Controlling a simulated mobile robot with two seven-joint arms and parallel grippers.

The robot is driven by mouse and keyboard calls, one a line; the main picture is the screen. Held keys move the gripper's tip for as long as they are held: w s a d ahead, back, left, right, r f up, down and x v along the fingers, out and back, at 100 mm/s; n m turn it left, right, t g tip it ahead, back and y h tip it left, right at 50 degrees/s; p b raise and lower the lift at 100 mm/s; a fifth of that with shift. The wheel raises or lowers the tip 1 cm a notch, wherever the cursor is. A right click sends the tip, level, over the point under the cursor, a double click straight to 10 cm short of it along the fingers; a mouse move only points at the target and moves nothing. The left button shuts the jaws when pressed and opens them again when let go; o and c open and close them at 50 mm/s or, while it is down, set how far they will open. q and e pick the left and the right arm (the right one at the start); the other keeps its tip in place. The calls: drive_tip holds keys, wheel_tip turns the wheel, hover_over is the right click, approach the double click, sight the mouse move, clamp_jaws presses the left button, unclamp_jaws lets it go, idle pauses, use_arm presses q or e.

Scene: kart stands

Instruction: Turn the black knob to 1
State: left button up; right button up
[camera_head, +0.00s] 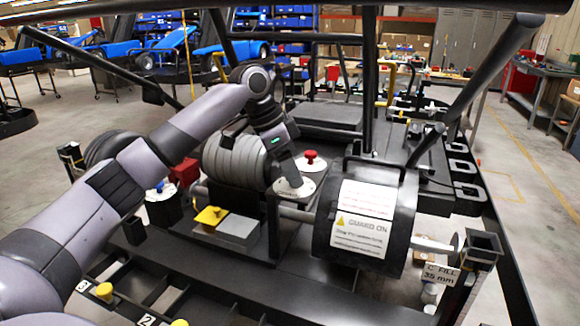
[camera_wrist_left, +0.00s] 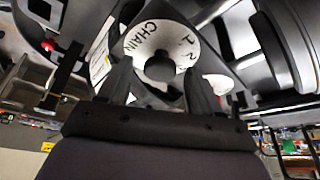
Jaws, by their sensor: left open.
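A white round dial plate (camera_head: 290,192) sits on the kart stand, left of the guard drum. In the left wrist view the plate (camera_wrist_left: 140,40) carries the word CHAIN and the marks 1 and 2. A dark round knob (camera_wrist_left: 160,66) is at its centre; I cannot tell which mark it points to. My left gripper (camera_head: 288,176) reaches down over the plate and hides the knob in the head view. In the left wrist view its open fingers (camera_wrist_left: 160,80) lie on either side of the knob; contact is not clear. My right gripper is out of view.
A red mushroom button (camera_head: 311,158) stands close behind the plate. The black guard drum (camera_head: 400,215) with a GUARD ON label is to the right. A yellow paddle (camera_head: 210,215) and another white plate with a blue knob (camera_head: 160,190) are to the left. Frame tubes cross above.

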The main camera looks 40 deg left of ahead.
use_arm(q)
drive_tip(key=c, duration=1)
drive_tip(key=shift+n, duration=0.3)
drive_tip(key=n, duration=0.1)
drive_tip(key=n+y, duration=0.1)
drive_tip(key=n, duration=0.1)
drive_tip(key=shift+s+d+n+t, duration=0.1)
drive_tip(key=shift+d+n+t, duration=0.05)
drive_tip(key=shift+n+t, duration=0.2)
drive_tip(key=n+y, duration=0.1)
drive_tip(key=n, duration=0.2)
drive_tip(key=shift+d+n+t+y, duration=0.15)
drive_tip(key=shift+n+t+y, duration=0.1)
drive_tip(key=shift+y, duration=0.15)
drive_tip(key=n+y, duration=0.1)
drive_tip(key=n, duration=0.2)
drive_tip(key=shift+d+n, duration=0.15)
drive_tip(key=shift+n, duration=0.15)
drive_tip(key=n+y, duration=0.2)
drive_tip(key=n, duration=0.2)
drive_tip(key=shift+r+g, duration=0.1)
drive_tip(key=shift+g, duration=0.3)
drive_tip(key=shift+d+n, duration=0.1)
drive_tip(key=shift+n, duration=0.2)
